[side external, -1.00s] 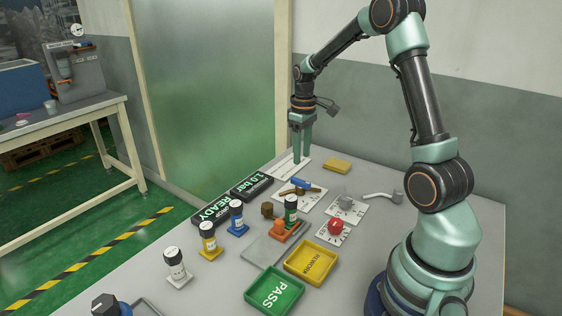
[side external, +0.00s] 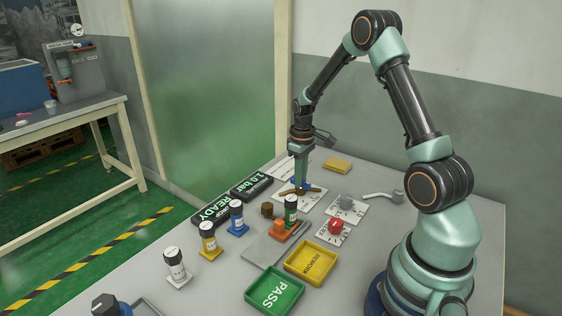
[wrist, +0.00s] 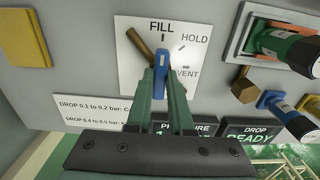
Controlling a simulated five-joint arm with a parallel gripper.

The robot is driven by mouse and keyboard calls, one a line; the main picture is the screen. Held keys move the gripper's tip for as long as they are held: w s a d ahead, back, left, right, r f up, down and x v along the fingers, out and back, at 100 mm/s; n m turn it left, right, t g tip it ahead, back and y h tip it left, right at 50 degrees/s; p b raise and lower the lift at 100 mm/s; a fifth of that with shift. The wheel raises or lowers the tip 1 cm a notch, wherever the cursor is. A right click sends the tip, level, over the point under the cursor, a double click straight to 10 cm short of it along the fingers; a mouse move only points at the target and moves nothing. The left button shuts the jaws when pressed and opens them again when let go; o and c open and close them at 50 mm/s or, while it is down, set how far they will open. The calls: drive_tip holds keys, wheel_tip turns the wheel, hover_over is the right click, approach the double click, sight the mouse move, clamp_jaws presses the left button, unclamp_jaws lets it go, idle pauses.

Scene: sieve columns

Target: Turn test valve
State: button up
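The test valve stands on a white plate (wrist: 125,30) marked FILL, HOLD and VENT. Its blue handle (wrist: 159,72) lies roughly in line with the FILL mark in the wrist view. The brass pipe (wrist: 139,42) of the valve shows to the left of the handle, and also in the side view (side external: 315,190). My gripper (wrist: 161,78) is down at the valve, with one finger on each side of the blue handle. Whether the fingers press on the handle is not clear. In the side view my gripper (side external: 300,181) hides most of the handle.
Pressure and drop displays (side external: 252,187) stand left of the valve. A yellow pad (side external: 337,166) lies behind.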

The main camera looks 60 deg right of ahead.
clamp_jaws()
drive_tip(key=m, duration=0.4)
drive_tip(key=shift+m, duration=0.3)
drive_tip(key=m, duration=0.4)
idle(0.4)
drive_tip(key=o, duration=0.7)
unclamp_jaws()
drive_tip(key=shift+o, duration=0.2)
drive_tip(key=shift+r, duration=0.1)
